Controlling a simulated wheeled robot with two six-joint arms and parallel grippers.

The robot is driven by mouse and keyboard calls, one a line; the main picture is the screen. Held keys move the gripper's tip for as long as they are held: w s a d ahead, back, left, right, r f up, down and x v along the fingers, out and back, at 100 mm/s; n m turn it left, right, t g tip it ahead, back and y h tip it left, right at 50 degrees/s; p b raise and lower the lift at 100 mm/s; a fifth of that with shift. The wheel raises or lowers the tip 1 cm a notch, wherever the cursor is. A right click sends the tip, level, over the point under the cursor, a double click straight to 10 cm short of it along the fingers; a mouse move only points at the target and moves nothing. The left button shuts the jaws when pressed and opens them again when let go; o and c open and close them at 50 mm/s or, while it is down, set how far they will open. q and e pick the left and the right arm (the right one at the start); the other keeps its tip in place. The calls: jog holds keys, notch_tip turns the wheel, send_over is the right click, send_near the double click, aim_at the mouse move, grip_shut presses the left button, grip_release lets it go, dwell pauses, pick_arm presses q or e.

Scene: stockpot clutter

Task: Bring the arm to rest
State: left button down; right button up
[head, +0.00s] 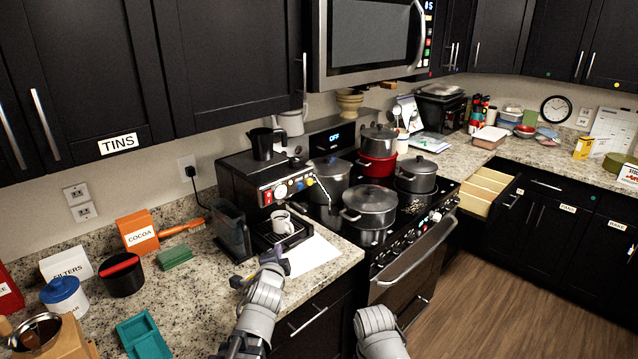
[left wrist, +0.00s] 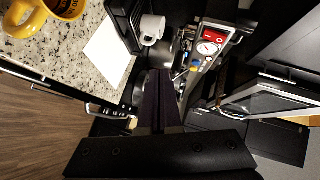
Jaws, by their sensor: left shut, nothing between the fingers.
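My left gripper (head: 284,266) is at the counter's front edge, before the espresso machine (head: 268,190) and beside a white sheet of paper (head: 312,257). In the left wrist view its dark fingers (left wrist: 158,100) are together with nothing between them. A white mug (head: 282,222) stands on the machine's drip tray; it also shows in the left wrist view (left wrist: 152,28), past the fingertips and apart from them. A grey link of my right arm (head: 378,332) shows at the bottom; its gripper is out of view.
The stove (head: 410,240) to the right holds several pots, among them a grey lidded pot (head: 369,205) near its front. A drawer (head: 484,188) stands open beyond it. A yellow mug (left wrist: 45,10) is on the counter in the left wrist view. A teal tray (head: 140,335) lies front left.

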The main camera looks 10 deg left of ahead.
pick_arm(q)
jog(key=s+d+f+n+g, duration=0.6)
jog(key=s+d+f+g, duration=0.3)
jog(key=s+f, duration=0.3)
jog(key=s+d+f+n+g, duration=0.2)
jog(key=s+d+g, duration=0.1)
jog(key=s, duration=0.3)
jog(key=s+d+f+n+g, duration=0.1)
jog(key=s+d+f+g, duration=0.1)
jog(key=s, duration=0.4)
jog(key=shift+s+d+n+g+h, duration=0.3)
jog(key=shift+d+n+g+h, duration=0.1)
jog(key=shift+g, duration=0.1)
